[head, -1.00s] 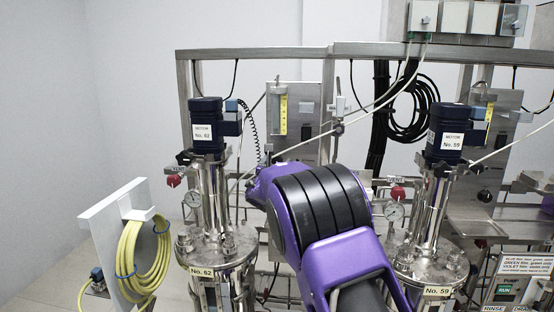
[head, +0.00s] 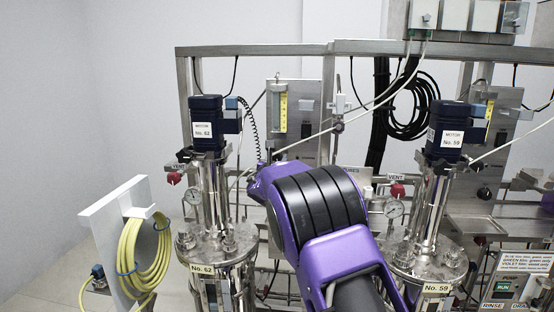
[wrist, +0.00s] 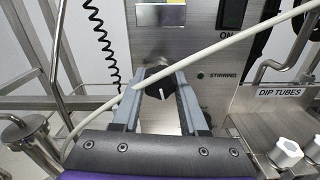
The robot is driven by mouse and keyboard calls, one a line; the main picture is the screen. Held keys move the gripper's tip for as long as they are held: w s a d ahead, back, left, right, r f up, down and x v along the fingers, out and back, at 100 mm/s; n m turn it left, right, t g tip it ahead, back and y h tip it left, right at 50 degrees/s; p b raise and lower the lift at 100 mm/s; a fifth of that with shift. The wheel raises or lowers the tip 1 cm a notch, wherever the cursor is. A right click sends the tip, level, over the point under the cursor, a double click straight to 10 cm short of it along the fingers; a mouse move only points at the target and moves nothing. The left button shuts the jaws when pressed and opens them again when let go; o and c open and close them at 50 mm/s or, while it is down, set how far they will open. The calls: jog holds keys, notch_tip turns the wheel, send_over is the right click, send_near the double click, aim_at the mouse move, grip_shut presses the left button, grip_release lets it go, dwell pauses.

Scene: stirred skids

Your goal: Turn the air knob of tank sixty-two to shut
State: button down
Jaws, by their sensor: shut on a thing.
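In the wrist view, a black round knob (wrist: 160,84) with a white pointer line sits on a steel panel (wrist: 215,100). The pointer stands nearly upright, leaning slightly. My gripper (wrist: 160,88) has its two grey fingers on either side of the knob and is shut on it. No label for the knob is readable. In the head view, tank sixty-two (head: 212,243) is at the left, with its blue motor (head: 206,125) marked No. 62 on top. My purple arm hides the knob and the gripper there.
A pale hose (wrist: 215,52) crosses in front of the panel, close over the fingers. A black coiled cord (wrist: 100,45) hangs at the left. A DIP TUBES plate (wrist: 281,92) is at the right. Tank fifty-nine (head: 428,262) stands right of my arm. A yellow hose (head: 143,258) hangs at far left.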

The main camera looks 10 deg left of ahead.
jog(key=shift+f+m+b, duration=0.3)
jog(key=shift+m+b, duration=0.5)
jog(key=shift+b, duration=1.1)
jog(key=shift+r+m+b, duration=0.25)
jog(key=shift+m+b, duration=0.45)
jog(key=shift+b, duration=0.25)
jog(key=shift+c, duration=2.2)
grip_release()
jog(key=shift+r, duration=0.1)
jog(key=s+b, duration=0.2)
jog(key=s, duration=1.5)
jog(key=shift+s+a+b, duration=0.25)
jog(key=shift+a+b, duration=0.05)
